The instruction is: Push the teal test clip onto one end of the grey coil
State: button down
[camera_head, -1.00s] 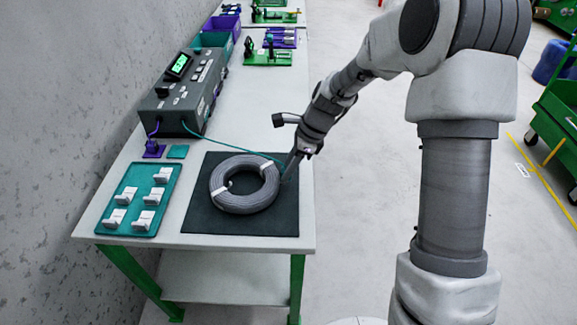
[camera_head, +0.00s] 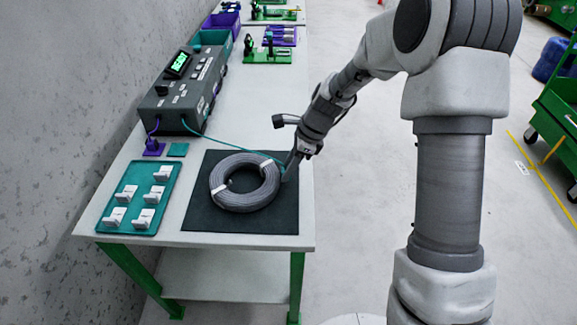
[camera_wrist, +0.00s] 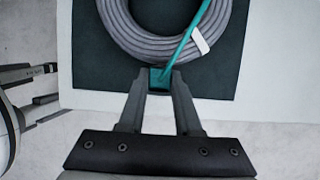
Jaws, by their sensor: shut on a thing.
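The grey coil (camera_head: 246,203) lies flat on a black mat (camera_head: 200,215) and is bound with white bands. My gripper (camera_head: 292,165) reaches down at the coil's right side in the head view. In the wrist view my gripper (camera_wrist: 160,78) is shut on the teal test clip (camera_wrist: 160,76), at the coil's (camera_wrist: 130,38) near outer edge. The clip's teal lead (camera_wrist: 190,38) crosses over the coil. Whether the clip touches the coil or an end of it, I cannot tell. The coil's ends cannot be made out.
The lead runs to a grey tester (camera_head: 190,85) with a lit green screen. A teal tray (camera_head: 115,222) with several white pieces stands left of the mat. A purple clip (camera_head: 153,148) and a teal pad (camera_head: 178,151) are near the tester. The table's right edge is close to my gripper.

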jog(key=shift+f, duration=0.65)
dwell(1.9)
jog(key=shift+c, duration=1.8)
grip_release()
jog(key=shift+r+p, duration=0.15)
jog(key=shift+p, duration=0.2)
jog(key=shift+r+p, duration=3)
jog(key=shift+r, duration=0.45)
